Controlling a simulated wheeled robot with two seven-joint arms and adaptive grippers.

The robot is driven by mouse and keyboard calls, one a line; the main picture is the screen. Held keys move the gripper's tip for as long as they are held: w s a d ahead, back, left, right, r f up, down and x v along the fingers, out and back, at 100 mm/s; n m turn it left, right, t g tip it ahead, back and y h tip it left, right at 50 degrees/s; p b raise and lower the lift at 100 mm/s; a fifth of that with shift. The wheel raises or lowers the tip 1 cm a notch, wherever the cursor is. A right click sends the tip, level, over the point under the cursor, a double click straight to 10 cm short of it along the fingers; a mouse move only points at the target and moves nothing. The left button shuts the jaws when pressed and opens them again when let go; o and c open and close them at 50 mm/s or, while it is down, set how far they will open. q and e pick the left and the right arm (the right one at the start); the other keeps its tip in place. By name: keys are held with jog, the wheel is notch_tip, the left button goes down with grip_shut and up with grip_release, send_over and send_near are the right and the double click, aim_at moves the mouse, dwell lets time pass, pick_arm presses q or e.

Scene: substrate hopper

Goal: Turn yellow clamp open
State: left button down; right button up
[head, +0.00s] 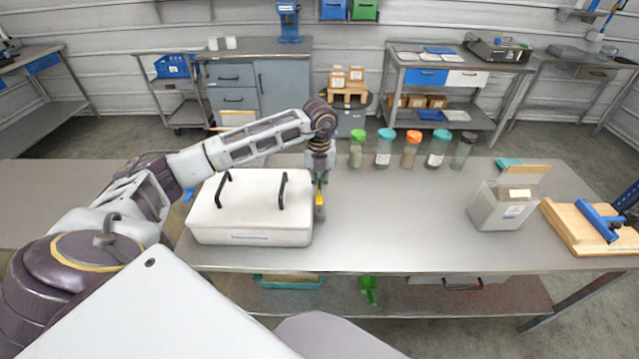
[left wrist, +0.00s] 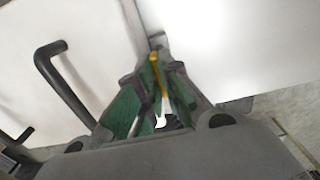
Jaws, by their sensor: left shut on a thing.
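The yellow clamp (head: 319,196) is at the right side of the white hopper box (head: 248,232), which stands on the left part of the metal table. My left gripper (head: 319,181) points down over the clamp from above. In the left wrist view, the green-padded fingers of my left gripper (left wrist: 155,95) are shut on the yellow clamp (left wrist: 158,74), with only a thin strip of it showing between them. The clamp's lower part and its exact angle are hard to make out. My right gripper is not in view.
Two black handles (head: 283,190) rise from the box lid close to my left gripper. Several jars with coloured lids (head: 411,150) stand along the table's back edge. A grey carton (head: 498,207) and a wooden board with a blue tool (head: 585,228) are at right. The table's middle is clear.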

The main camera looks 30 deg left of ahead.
pick_arm(q)
jog(key=c, duration=1.6)
grip_release()
jog(key=shift+r, duration=0.9)
notch_tip(320, 180, up, 10)
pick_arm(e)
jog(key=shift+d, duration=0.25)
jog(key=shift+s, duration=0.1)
